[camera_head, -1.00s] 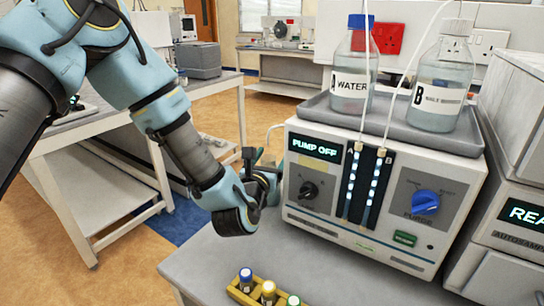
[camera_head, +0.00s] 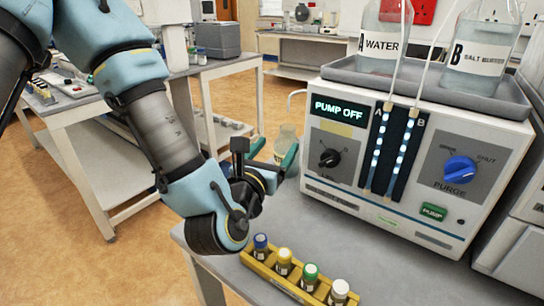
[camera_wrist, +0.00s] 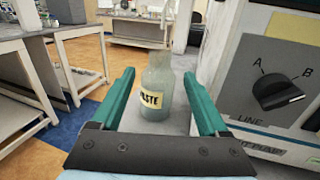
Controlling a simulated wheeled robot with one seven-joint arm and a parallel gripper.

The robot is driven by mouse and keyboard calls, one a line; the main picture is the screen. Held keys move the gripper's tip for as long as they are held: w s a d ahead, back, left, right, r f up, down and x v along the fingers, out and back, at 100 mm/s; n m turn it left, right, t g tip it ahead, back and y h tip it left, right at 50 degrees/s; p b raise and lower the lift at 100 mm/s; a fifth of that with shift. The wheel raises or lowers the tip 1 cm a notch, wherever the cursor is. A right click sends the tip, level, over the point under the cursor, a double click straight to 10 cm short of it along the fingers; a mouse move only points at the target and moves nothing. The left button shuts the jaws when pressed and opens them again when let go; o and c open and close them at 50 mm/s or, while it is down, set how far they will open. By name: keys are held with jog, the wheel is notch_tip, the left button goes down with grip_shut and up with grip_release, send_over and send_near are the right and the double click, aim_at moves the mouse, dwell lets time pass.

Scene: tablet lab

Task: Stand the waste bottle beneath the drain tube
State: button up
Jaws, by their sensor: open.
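The waste bottle (camera_wrist: 156,92) is a clear, squat bottle with a cream label ending in "STE". It stands upright on the bench at the pump's left side. In the head view it shows partly behind my gripper (camera_head: 268,153). My gripper is open, with its two teal fingers on either side of the bottle in the wrist view (camera_wrist: 160,85). The drain tube (camera_head: 292,96) is a thin pale tube bending from the pump's left side. In the wrist view a pale tube (camera_wrist: 166,18) hangs above the bottle's neck.
The pump (camera_head: 420,160), reading "PUMP OFF", stands close to the right of my gripper. Bottles A (camera_head: 384,40) and B (camera_head: 482,50) are in its top tray. A yellow vial rack (camera_head: 262,270) sits at the bench's front. Another bench (camera_head: 62,118) is at left.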

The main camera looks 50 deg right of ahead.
jog(key=shift+s+a, duration=0.1)
jog(key=shift+a, duration=0.15)
jog(key=w+a+f+m+t+y, duration=0.1)
jog(key=w+a+f+m+y, duration=0.35)
jog(key=w+a+m, duration=0.55)
jog(key=w+a+f+m+y, duration=0.35)
jog(key=w+a+y, duration=0.2)
jog(key=w, duration=0.85)
jog(key=w+a+m+g+y, duration=0.1)
jog(key=w+a+m+y, duration=0.1)
jog(key=a, duration=0.8)
jog(key=w+a+m+y, duration=0.2)
jog(key=a+m+y, duration=0.1)
jog(key=a, duration=0.6)
jog(key=s+a+r+m+g+y, duration=0.1)
jog(key=s+a+m, duration=0.1)
jog(key=a, duration=0.5)
jog(key=s+a+r+m+g+y, duration=0.1)
jog(key=s+a+r+m+g, duration=0.1)
jog(key=a, duration=0.5)
jog(key=shift+s+a+r, duration=0.15)
jog(key=shift+s+a, duration=0.1)
jog(key=shift+s, duration=0.55)
